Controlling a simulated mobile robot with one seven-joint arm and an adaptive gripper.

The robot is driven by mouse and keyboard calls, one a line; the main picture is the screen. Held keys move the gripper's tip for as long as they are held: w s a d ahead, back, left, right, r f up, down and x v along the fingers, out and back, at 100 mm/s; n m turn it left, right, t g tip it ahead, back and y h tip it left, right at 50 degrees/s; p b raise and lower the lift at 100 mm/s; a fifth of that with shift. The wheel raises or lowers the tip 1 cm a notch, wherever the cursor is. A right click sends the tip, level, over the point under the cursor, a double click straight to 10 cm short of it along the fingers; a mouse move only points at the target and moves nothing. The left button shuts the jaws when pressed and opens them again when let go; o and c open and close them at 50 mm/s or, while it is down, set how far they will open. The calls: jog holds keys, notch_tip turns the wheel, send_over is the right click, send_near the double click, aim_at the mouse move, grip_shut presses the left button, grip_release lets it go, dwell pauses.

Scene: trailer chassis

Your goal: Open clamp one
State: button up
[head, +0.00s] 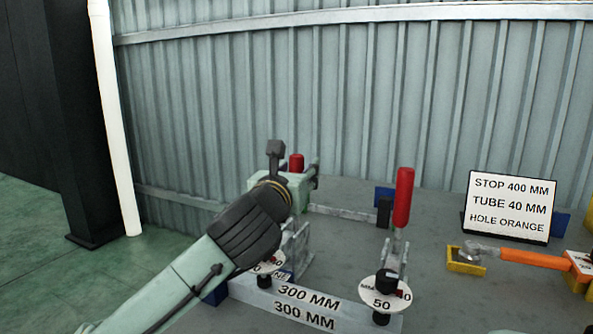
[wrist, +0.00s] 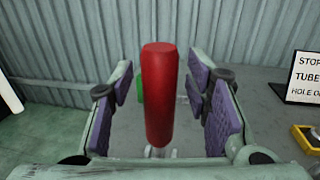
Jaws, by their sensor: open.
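A clamp with a red handle (head: 296,162) stands at the left, mostly hidden behind my arm and gripper in the head view. In the wrist view its red handle (wrist: 159,95) stands upright between the two purple-padded fingers of my gripper (wrist: 162,88). The fingers are apart, with a gap showing on both sides of the handle. In the head view my gripper (head: 296,184) is at the handle's height. A second clamp with an upright red handle (head: 403,197) stands to the right, clear of my gripper.
A grey bar marked 300 MM (head: 308,306) runs along the front, with round discs (head: 385,291) by the clamps. A sign (head: 507,208) reads STOP 400 MM, TUBE 40 MM, HOLE ORANGE. An orange-handled tool (head: 530,258) and yellow tray (head: 466,262) lie right. A corrugated wall closes the back.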

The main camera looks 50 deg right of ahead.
jog(key=shift+c, duration=0.3)
grip_shut()
dwell(0.6)
